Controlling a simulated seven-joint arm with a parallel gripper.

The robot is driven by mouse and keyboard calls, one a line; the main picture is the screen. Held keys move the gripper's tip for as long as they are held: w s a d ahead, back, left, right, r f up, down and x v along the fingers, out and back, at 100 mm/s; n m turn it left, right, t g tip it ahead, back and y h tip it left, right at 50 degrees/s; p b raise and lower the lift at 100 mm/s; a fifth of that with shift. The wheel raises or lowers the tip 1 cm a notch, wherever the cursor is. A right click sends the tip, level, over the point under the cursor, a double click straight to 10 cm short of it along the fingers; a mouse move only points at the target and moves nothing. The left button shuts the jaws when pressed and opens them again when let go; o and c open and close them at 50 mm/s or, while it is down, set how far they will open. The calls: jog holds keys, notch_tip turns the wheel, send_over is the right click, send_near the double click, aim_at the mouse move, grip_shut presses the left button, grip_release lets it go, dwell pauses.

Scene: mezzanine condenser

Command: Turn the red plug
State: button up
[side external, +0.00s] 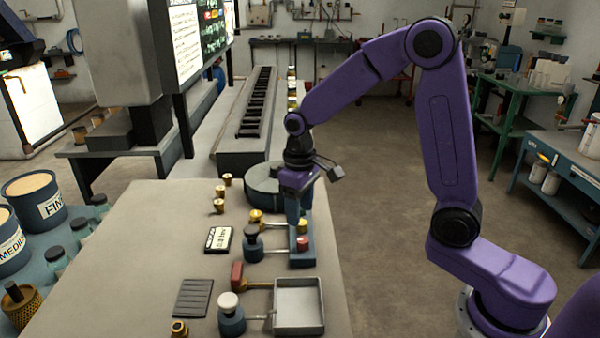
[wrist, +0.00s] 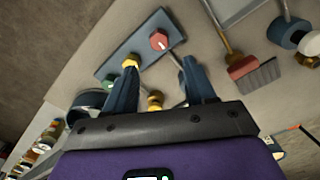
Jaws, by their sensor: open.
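The red plug (side external: 303,243) sits at the near end of a blue block (side external: 301,262) on the bench. In the wrist view the red plug (wrist: 159,41) is round with a pale mark on its face, and a brass plug (wrist: 131,62) sits beside it on the same block (wrist: 150,25). My gripper (side external: 293,222) points down over the block, behind the red plug in the side view. In the wrist view my gripper (wrist: 160,66) is open with nothing between its fingers. The red plug lies just beyond the fingertips, and the left fingertip overlaps the brass plug's edge.
A red-ended brass handle (side external: 237,275) and a grey tray (side external: 322,304) lie nearer. A dark-knobbed blue piece (side external: 252,245) stands left of the block, with small brass fittings (side external: 219,205) beyond. A round grey-blue housing (side external: 262,185) stands behind. The bench's left middle is mostly bare.

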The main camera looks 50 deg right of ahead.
notch_tip(320, 180, up, 9)
dwell(0.3)
jog(key=shift+s, duration=0.1)
jog(key=s+f+n, duration=0.2)
jog(key=s+n, duration=0.2)
jog(key=s, duration=0.9)
jog(key=s+f+n, duration=0.3)
jog(key=s+n, duration=0.2)
jog(key=s, duration=0.9)
jog(key=shift+d+f+n, duration=0.15)
jog(key=shift+f+n, duration=0.05)
jog(key=shift+n, duration=0.1)
